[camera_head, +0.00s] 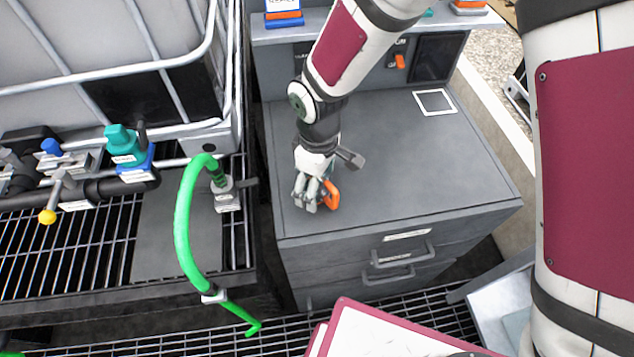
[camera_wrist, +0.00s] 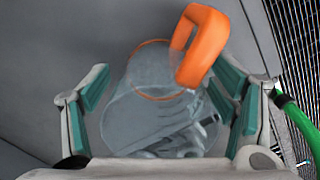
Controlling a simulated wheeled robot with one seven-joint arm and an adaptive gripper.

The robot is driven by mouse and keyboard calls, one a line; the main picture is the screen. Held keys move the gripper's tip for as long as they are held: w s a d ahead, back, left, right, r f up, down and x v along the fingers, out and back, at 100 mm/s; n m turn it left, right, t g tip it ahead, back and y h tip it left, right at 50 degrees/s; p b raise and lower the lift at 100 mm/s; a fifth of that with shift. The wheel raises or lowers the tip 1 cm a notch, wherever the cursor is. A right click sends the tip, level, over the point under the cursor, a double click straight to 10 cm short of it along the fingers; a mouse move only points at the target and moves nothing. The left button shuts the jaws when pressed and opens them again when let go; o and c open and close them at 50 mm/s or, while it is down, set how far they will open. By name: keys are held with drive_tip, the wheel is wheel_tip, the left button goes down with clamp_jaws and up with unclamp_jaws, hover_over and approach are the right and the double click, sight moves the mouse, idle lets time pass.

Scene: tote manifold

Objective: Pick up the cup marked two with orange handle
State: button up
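A clear cup with an orange handle stands at the front left of the grey cabinet top; its orange handle (camera_head: 333,195) shows beside my gripper (camera_head: 315,198) in the head view. In the wrist view the clear cup (camera_wrist: 150,112) with its orange rim lies between the two fingers of my gripper (camera_wrist: 165,75). The orange handle (camera_wrist: 203,45) sticks out at the upper right, near the right finger. The fingers are spread, with a gap at the left finger; contact at the right finger is unclear. No number is readable on the cup.
The cabinet top (camera_head: 420,150) is clear to the right, apart from a white square outline (camera_head: 435,101). A green hose (camera_head: 182,225) and pipes with valves (camera_head: 125,145) stand left over a grating. An orange-and-blue item (camera_head: 284,18) sits on the back shelf.

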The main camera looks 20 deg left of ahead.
drive_tip(key=c, duration=1.2)
